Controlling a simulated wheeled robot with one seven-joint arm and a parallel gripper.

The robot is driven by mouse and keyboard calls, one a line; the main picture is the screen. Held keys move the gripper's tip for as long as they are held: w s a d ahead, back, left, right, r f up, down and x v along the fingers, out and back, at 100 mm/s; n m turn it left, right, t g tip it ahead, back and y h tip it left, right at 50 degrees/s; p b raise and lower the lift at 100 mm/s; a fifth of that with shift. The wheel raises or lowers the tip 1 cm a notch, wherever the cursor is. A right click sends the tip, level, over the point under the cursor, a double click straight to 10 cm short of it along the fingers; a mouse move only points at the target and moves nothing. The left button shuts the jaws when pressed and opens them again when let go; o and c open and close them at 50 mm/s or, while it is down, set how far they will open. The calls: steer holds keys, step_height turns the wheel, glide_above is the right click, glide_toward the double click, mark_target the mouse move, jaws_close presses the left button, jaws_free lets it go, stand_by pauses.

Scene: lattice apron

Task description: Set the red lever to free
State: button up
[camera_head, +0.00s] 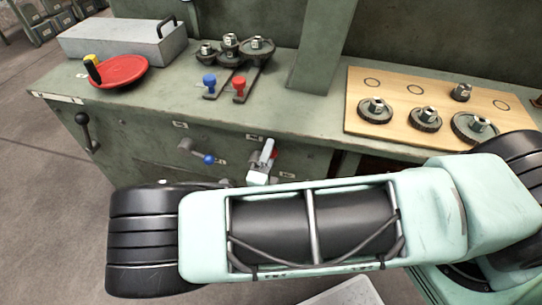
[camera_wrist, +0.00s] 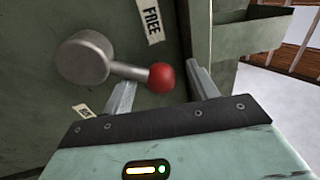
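The red lever shows in the wrist view as a grey round hub, a short rod and a red ball knob (camera_wrist: 162,78). Its rod points right and slightly down from the hub. A FREE label (camera_wrist: 150,19) sits above the rod. My gripper (camera_wrist: 163,84) is open, with one finger on each side of the red knob. Gaps show between the fingers and the knob; no contact is visible.
A blue-knobbed lever (camera_head: 208,158) is left of the red one on the same panel. Another label (camera_wrist: 82,110) lies below the hub.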

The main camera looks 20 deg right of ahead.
steer(key=shift+a, duration=0.1)
steer(key=b+v, duration=0.2)
steer(key=v, duration=1.5)
steer(key=shift+s, duration=0.2)
steer(key=shift+f, duration=0.1)
steer(key=s+d+r+n+g+y+p, duration=0.2)
steer(key=s+r+n+g+y, duration=0.1)
steer(key=r+n, duration=0.8)
steer(key=s+d+r+n+g+y+p, duration=0.2)
steer(key=r+n+g+y, duration=0.4)
steer(key=r+n, duration=0.5)
steer(key=s+d+r+n+g+y+p, duration=0.2)
steer(key=r+n+g, duration=0.4)
steer(key=r+n, duration=0.5)
steer(key=shift+s+d+n+g+y+p, duration=0.35)
steer(key=shift+s+y+p, duration=0.45)
steer(key=shift+y+p, duration=0.4)
